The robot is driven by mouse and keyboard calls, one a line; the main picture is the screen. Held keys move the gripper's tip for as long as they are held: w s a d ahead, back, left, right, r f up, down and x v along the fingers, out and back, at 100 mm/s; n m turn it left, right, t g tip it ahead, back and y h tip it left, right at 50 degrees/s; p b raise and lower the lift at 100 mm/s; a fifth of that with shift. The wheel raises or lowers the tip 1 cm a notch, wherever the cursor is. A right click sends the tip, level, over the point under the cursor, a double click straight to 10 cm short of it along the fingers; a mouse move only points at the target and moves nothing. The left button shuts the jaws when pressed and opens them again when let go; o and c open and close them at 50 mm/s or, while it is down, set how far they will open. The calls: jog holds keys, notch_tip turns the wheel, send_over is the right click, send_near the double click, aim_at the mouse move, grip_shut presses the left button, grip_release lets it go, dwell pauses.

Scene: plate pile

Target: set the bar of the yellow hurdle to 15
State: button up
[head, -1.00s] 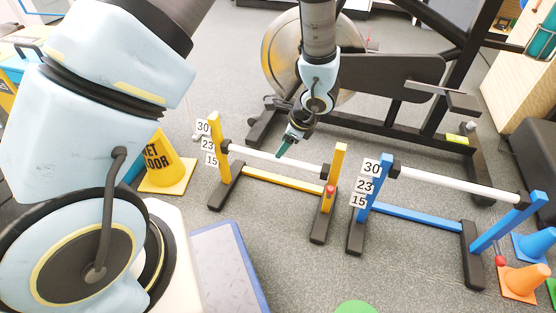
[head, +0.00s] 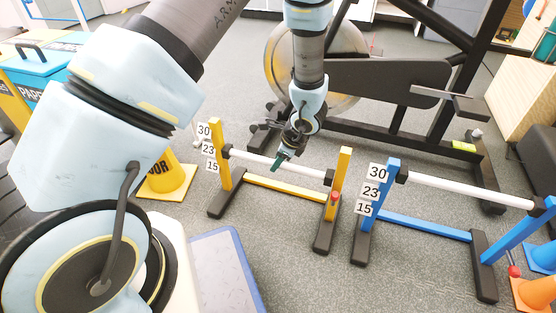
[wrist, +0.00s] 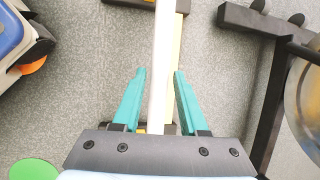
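The yellow hurdle (head: 285,187) stands on the grey floor, its white bar (head: 254,157) resting between two yellow posts. The bar's black end holder (head: 227,151) is about level with the 23 label (head: 208,149); the 30 label (head: 204,130) is above and the 15 label (head: 211,166) below. My gripper (head: 277,165) is at the bar, pointing down. In the wrist view my gripper (wrist: 159,73) is open, its teal fingers either side of the white bar (wrist: 161,45), with gaps showing. A red knob (head: 335,197) sits low on the right post.
A blue hurdle (head: 425,222) with its own white bar stands close on the right. An exercise bike (head: 385,90) is behind. A yellow wet-floor cone (head: 168,178) is at left, and orange and blue cones are at far right.

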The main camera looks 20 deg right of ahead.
grip_shut()
dwell(1.1)
